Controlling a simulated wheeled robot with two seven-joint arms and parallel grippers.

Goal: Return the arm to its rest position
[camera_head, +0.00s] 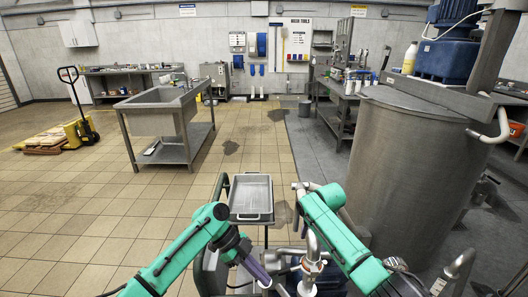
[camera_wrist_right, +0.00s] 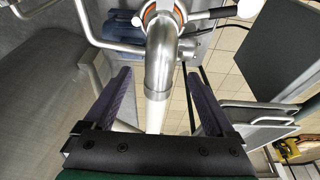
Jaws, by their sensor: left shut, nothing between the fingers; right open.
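My left arm comes in from the lower left, and its gripper (camera_head: 264,280) points down and to the right with its purple fingers together and empty. My right arm (camera_head: 338,232) comes in from the lower right; its gripper is not clear in the head view. In the right wrist view the right gripper (camera_wrist_right: 159,78) is open, with its two purple fingers wide apart. A bent steel pipe (camera_wrist_right: 160,60) shows between and beyond them, and the fingers look apart from it. I cannot tell its depth from the fingers.
A metal tray (camera_head: 251,190) on a stand is just ahead. A large steel mixer vessel (camera_head: 405,165) stands close on the right. A steel sink table (camera_head: 158,115) is at the left, with a yellow pallet jack (camera_head: 78,130) beyond.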

